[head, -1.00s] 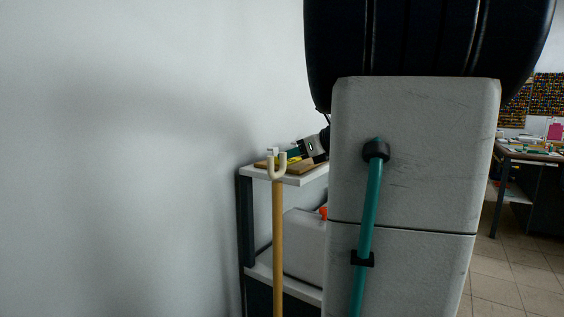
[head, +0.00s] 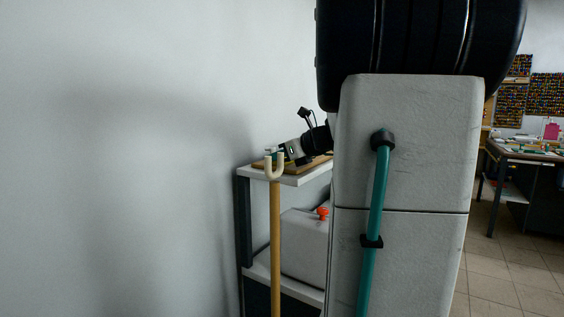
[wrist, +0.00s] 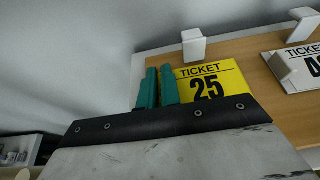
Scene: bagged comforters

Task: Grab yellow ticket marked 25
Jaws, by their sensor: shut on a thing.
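The yellow ticket marked 25 (wrist: 212,82) shows in the wrist view at the board's left end, with black lettering. My gripper (wrist: 158,78) has two teal fingers close together at the ticket's left edge. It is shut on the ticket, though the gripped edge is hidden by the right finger. In the head view my gripper (head: 281,150) is at the top of the shelf, and the ticket is too small to make out there.
A wooden board (wrist: 258,64) with white hooks carries a white ticket (wrist: 296,62) to the right. The white shelf (head: 305,178) stands by the wall, with a hook-topped yellow pole (head: 275,235) in front. A cluttered table (head: 525,150) is far right.

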